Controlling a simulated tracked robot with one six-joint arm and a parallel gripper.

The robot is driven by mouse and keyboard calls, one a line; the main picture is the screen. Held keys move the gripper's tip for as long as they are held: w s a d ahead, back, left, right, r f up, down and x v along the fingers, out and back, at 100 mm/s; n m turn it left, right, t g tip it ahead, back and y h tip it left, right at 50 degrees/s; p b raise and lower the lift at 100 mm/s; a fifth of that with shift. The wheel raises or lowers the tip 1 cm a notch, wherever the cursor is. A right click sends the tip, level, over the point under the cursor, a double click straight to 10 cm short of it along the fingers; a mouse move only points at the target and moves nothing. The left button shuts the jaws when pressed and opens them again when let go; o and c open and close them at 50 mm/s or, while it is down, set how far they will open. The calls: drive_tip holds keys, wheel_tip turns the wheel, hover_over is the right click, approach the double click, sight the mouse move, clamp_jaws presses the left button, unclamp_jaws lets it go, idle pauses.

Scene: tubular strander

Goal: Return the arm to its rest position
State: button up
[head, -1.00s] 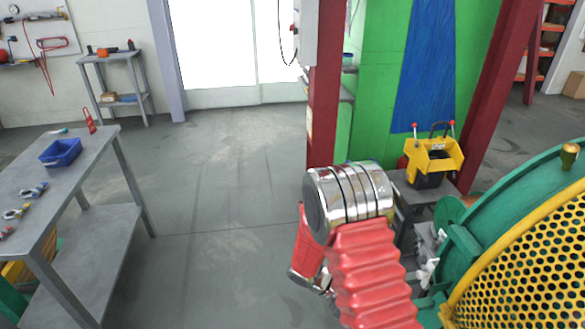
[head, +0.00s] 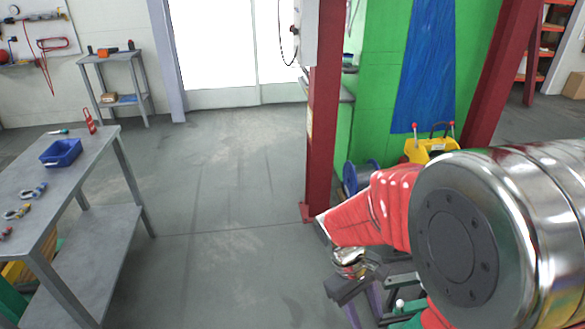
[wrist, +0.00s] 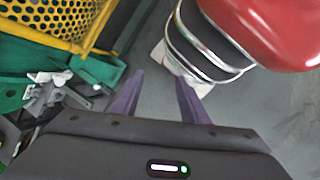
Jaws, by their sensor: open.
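My gripper shows in the wrist view (wrist: 158,92), its two purple fingers apart with nothing between them. Bare grey floor lies beyond the fingers. In the head view, my red-sleeved arm with its large chrome joint fills the lower right, and part of my gripper (head: 362,308) hangs below it, partly hidden by the arm. The gripper points down beside the green machine and is clear of the workbench.
The yellow perforated guard (wrist: 60,22) and green machine frame (wrist: 105,72) stand close at the gripper's left in the wrist view. A red column (head: 322,120) stands behind the arm. A grey workbench (head: 85,160) with a blue bin (head: 61,153) is at left; open floor lies between.

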drive_tip(key=s+r+m+t+y, duration=0.1)
drive_tip(key=s+r+m+t, duration=0.2)
drive_tip(key=r, duration=0.7)
drive_tip(key=s+a+r+m+t+y, duration=0.1)
drive_tip(key=r+t, duration=0.4)
drive_tip(key=r, duration=0.5)
drive_tip(key=shift+s+m+y, duration=0.8)
drive_tip(key=shift+s+m, duration=0.25)
drive_tip(key=shift+m, duration=0.15)
drive_tip(key=shift+c, duration=0.3)
drive_tip(key=shift+c, duration=0.8)
